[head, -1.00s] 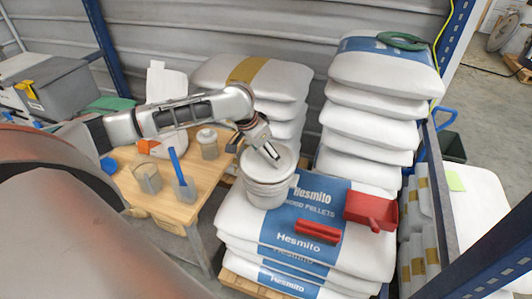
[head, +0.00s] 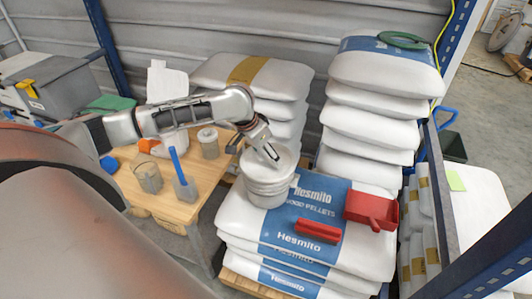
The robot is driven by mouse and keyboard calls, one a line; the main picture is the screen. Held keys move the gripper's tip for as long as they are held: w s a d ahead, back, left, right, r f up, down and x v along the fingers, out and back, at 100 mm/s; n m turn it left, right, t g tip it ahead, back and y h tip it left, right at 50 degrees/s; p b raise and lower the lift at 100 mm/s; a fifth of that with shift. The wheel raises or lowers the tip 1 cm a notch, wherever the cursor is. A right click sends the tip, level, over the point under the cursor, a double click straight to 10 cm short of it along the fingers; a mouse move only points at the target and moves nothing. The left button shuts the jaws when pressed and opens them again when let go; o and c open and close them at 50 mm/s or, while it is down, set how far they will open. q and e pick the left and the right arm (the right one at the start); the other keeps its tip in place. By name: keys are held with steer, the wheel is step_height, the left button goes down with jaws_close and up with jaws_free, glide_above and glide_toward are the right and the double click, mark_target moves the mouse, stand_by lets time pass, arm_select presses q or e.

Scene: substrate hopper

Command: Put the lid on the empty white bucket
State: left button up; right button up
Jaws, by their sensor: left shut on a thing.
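The white bucket (head: 266,190) stands upright on the front stack of blue-and-white Hesmito pellet bags. The pale round lid (head: 256,162) lies over the bucket's mouth and looks about level. I cannot tell whether it is fully seated all round. My left gripper (head: 271,157) points down at the top of the lid and is shut on it; its fingers hide part of the lid, and the grip itself is small in the picture. My right gripper is not in view.
A red scoop (head: 371,211) and a red brush-like tool (head: 318,231) lie on the bags right of the bucket. A wooden table (head: 180,208) at left holds several containers. Taller bag stacks (head: 370,137) stand behind. A blue rack post (head: 490,252) is at right.

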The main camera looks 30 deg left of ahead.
arm_select(q)
steer(key=shift+f, duration=0.35)
stand_by(0.6)
steer(key=o, duration=1.2)
steer(key=v, duration=1.2)
